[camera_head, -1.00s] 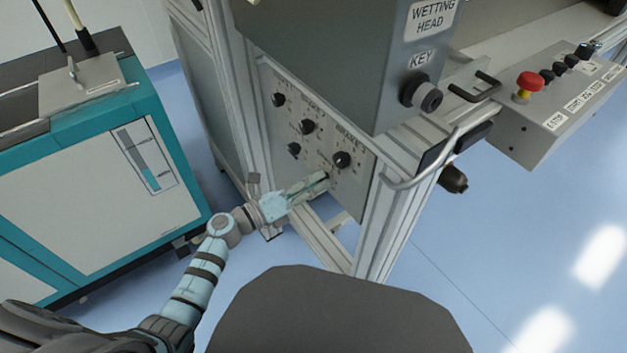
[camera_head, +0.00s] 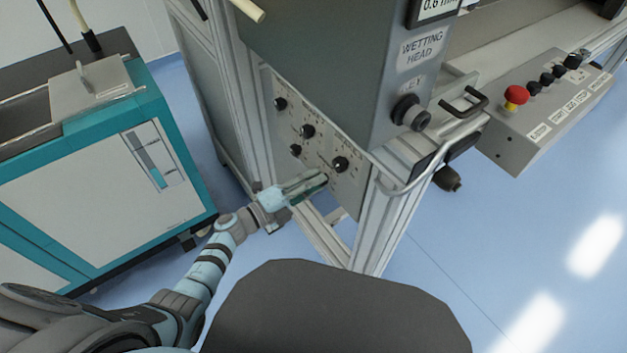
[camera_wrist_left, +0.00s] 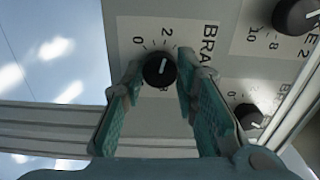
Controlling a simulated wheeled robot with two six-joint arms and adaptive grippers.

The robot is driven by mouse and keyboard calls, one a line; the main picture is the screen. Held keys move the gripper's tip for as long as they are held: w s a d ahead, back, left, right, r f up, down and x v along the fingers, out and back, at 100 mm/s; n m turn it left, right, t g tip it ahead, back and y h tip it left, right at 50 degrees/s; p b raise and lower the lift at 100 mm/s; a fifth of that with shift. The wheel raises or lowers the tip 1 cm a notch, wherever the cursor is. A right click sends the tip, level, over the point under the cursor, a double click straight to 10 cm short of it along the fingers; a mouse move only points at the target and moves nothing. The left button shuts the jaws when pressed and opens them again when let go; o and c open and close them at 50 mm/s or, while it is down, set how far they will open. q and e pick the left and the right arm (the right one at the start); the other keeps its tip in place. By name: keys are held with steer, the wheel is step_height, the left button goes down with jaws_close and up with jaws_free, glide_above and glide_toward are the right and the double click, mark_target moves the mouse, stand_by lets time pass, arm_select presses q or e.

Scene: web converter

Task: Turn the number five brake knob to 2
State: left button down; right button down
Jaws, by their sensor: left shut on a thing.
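In the left wrist view a round black knob (camera_wrist_left: 158,72) with a white pointer line sits on a pale panel (camera_wrist_left: 130,30). Its scale shows 0, 2 and a partly hidden 8; the label beside it starts "BRA" and its number is hidden. The pointer line points up and slightly right, roughly toward the 2. My left gripper (camera_wrist_left: 155,78) has its two teal fingers on either side of this knob, shut on it. In the head view my left gripper (camera_head: 322,181) reaches the lower part of the knob panel (camera_head: 350,190) and hides this knob. My right gripper is not in view.
Other knobs stand close by: one (camera_head: 340,164) just above my left gripper, one (camera_wrist_left: 249,115) right of the fingers. The wetting head box (camera_head: 350,70) overhangs the panel. A teal cabinet (camera_head: 95,185) stands at left. A button box with a red button (camera_head: 515,96) is at right.

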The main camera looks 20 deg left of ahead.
arm_select(q)
steer(key=shift+f+n, duration=0.1)
steer(key=shift+n, duration=0.2)
steer(key=c, duration=1.3)
jaws_free()
steer(key=v, duration=1.2)
steer(key=shift+s, duration=0.1)
